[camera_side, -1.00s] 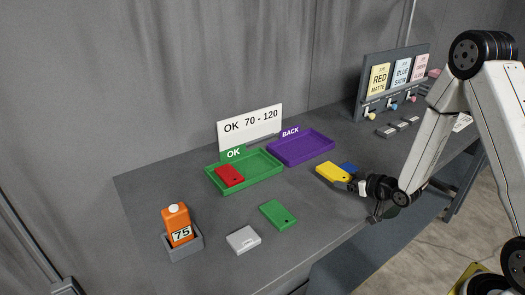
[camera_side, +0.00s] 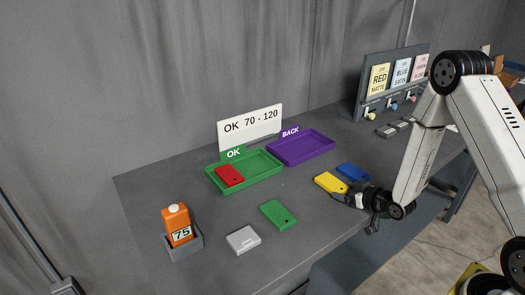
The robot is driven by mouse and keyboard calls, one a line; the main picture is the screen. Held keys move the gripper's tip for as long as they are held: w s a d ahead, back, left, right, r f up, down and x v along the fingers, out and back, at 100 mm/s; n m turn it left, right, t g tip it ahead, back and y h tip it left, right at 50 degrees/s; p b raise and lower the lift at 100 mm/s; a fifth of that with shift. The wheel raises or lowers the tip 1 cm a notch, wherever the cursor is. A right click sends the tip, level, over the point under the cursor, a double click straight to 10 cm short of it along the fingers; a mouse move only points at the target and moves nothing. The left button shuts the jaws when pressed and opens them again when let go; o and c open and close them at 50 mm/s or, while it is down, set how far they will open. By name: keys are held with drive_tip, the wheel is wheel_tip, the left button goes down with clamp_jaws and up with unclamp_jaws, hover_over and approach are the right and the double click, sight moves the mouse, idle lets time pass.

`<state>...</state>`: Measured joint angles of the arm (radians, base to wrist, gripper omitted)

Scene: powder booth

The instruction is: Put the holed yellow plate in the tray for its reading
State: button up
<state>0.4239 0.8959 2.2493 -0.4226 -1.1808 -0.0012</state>
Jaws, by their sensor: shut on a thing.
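The yellow plate (camera_side: 330,182) is at the right of the table, with its near end at my gripper (camera_side: 348,194). My gripper is shut on the yellow plate, which looks low over or at the table top; I cannot tell which. The green OK tray (camera_side: 262,172) has a red plate (camera_side: 229,175) at its left side and free space at its right. The purple BACK tray (camera_side: 303,147) is empty. An orange gauge (camera_side: 178,226) in a grey holder (camera_side: 184,251) reads 75. A white sign (camera_side: 250,126) says OK 70 - 120.
A blue plate (camera_side: 354,173) lies just right of the yellow plate. A green plate (camera_side: 278,215) and a light grey block (camera_side: 243,240) lie at the front. A rack with colour cards (camera_side: 396,82) stands at the back right. The table between the yellow plate and the trays is clear.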

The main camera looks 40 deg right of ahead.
drive_tip(key=shift+f, duration=0.1)
drive_tip(key=o, duration=1.3)
drive_tip(key=shift+o, duration=0.2)
drive_tip(key=shift+s, duration=0.1)
drive_tip(key=shift+v, duration=3.8)
